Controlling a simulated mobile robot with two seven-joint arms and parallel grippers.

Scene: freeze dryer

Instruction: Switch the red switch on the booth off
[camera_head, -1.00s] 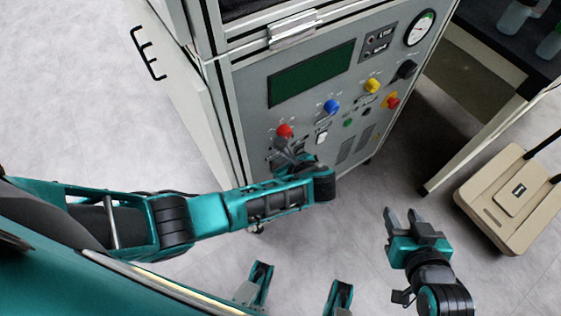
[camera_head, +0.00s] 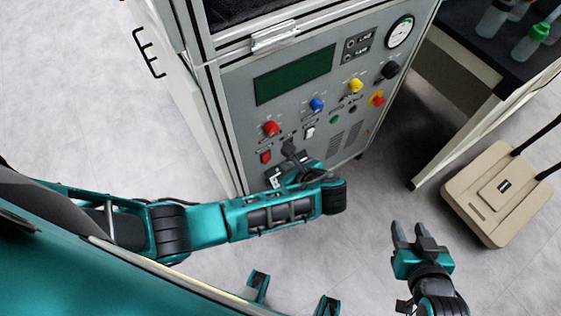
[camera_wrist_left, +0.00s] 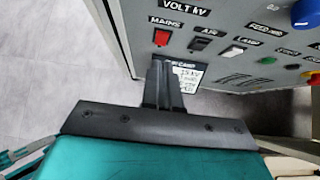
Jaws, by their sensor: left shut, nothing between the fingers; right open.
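The red switch (camera_head: 265,156) is a small red rocker low on the left of the grey booth's front panel, below a red knob (camera_head: 271,128). In the left wrist view the switch (camera_wrist_left: 161,37) sits under the label MAINS; whether it is on or off I cannot tell. My left gripper (camera_head: 289,150) is shut and empty, its tips just right of and near the switch in the head view. In the left wrist view its fingertips (camera_wrist_left: 163,66) are below the switch with a small gap, over a white label card. My right gripper (camera_head: 413,232) is open and empty, away from the booth.
More switches, blue (camera_head: 316,104) and yellow (camera_head: 355,86) knobs, a green screen (camera_head: 295,74) and a red-yellow button (camera_head: 376,99) share the panel. A beige device (camera_head: 500,195) on the floor and a table with bottles stand right. Floor before the booth is clear.

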